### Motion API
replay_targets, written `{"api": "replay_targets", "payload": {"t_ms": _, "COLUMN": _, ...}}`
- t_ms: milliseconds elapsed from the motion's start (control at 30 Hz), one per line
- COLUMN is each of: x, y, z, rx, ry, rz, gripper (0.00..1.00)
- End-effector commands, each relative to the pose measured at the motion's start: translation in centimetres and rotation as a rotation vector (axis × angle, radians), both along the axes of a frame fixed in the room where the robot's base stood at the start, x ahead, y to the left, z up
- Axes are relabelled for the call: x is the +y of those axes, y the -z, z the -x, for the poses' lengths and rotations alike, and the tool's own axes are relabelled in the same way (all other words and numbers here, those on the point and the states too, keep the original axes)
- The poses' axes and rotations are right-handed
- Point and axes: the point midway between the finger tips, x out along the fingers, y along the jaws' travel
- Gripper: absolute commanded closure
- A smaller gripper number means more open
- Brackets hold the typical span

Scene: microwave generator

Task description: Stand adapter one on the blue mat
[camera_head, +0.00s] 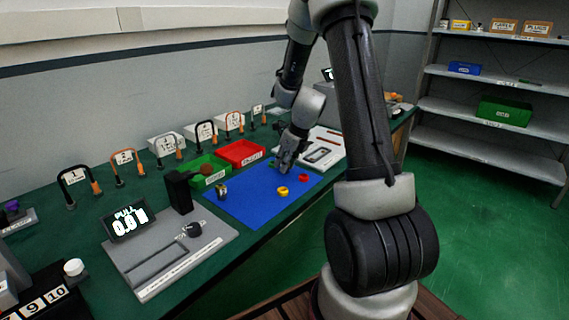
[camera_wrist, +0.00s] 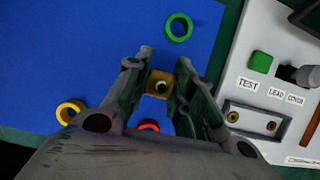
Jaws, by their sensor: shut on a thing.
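The blue mat (camera_head: 255,210) lies on the green bench and also fills much of the wrist view (camera_wrist: 60,50). My gripper (camera_head: 283,168) is low over the mat's far right part. In the wrist view its fingers (camera_wrist: 160,88) are shut on a small brass-coloured piece (camera_wrist: 153,76) with a dark and pale centre, likely the adapter; no number on it is readable. I cannot tell whether it touches the mat. A yellow ring (camera_head: 282,191), a red ring (camera_head: 304,178) and a green ring (camera_wrist: 178,27) lie on the mat around the gripper, apart from the held piece.
A green tray (camera_head: 209,170) and a red tray (camera_head: 241,153) stand behind the mat. A grey pull-test fixture (camera_head: 165,255) is at left. A pale test panel (camera_wrist: 262,95) borders the mat at right.

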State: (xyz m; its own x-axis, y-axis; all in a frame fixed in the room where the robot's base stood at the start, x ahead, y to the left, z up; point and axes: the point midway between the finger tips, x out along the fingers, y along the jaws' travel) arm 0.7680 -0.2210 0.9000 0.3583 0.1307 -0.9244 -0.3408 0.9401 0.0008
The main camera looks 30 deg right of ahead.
Motion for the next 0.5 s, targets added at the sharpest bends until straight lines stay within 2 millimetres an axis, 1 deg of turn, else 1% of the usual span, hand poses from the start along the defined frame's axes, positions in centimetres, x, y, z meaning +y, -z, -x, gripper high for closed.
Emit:
{"api": "replay_targets", "payload": {"t_ms": 367, "x": 0.01, "y": 0.49, "z": -0.03, "rx": -0.001, "ry": 0.0, "rz": 0.0, "gripper": 1.0}}
{"api": "replay_targets", "payload": {"t_ms": 400, "x": 0.01, "y": 0.49, "z": -0.03, "rx": -0.001, "ry": 0.0, "rz": 0.0, "gripper": 0.71}}
{"api": "replay_targets", "payload": {"t_ms": 500, "x": 0.01, "y": 0.46, "z": -0.03, "rx": -0.001, "ry": 0.0, "rz": 0.0, "gripper": 0.54}}
